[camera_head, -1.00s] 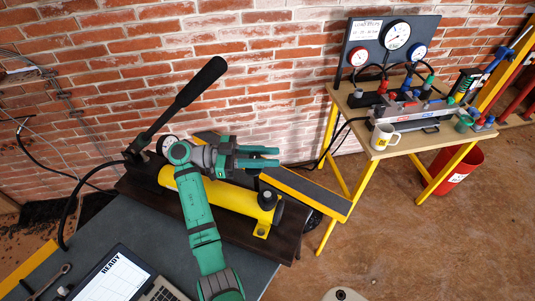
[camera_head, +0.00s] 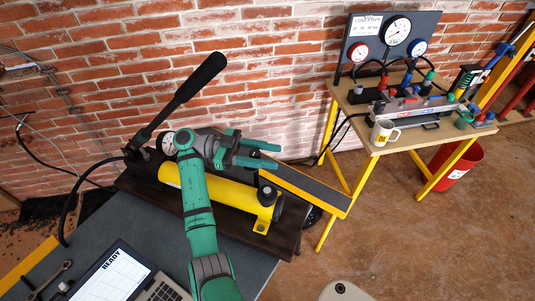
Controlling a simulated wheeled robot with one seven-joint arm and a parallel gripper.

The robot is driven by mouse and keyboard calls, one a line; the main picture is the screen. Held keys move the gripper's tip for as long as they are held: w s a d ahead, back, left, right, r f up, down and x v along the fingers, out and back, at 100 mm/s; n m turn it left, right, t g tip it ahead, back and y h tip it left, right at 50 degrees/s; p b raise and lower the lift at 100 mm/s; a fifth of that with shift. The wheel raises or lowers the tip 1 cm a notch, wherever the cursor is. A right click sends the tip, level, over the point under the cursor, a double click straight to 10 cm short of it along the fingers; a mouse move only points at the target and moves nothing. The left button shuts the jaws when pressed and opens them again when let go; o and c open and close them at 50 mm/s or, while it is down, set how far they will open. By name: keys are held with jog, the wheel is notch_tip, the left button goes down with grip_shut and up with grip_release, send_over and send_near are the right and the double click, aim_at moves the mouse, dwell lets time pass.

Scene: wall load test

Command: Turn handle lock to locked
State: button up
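A hand pump with a yellow cylinder (camera_head: 228,193) lies on a dark board at the back of the grey table. Its long black handle (camera_head: 183,97) slants up to the right from the pump's left end. I cannot make out which part is the handle lock. My green gripper (camera_head: 262,153) is above the pump's right half, right of the handle. Its two fingers are spread apart, point right and hold nothing. My arm hides part of the pump and gauge area.
A laptop (camera_head: 121,275) reading READY and a wrench (camera_head: 52,277) lie on the grey table. A wooden bench (camera_head: 435,137) with gauges, valves and a white mug (camera_head: 384,133) stands right. Brick wall stands close behind.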

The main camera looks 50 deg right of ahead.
jog(key=shift+w+r, duration=0.1)
jog(key=shift+w, duration=0.05)
jog(key=v, duration=0.7)
jog(key=shift+a, duration=0.2)
jog(key=shift+w, duration=0.1)
dwell(0.5)
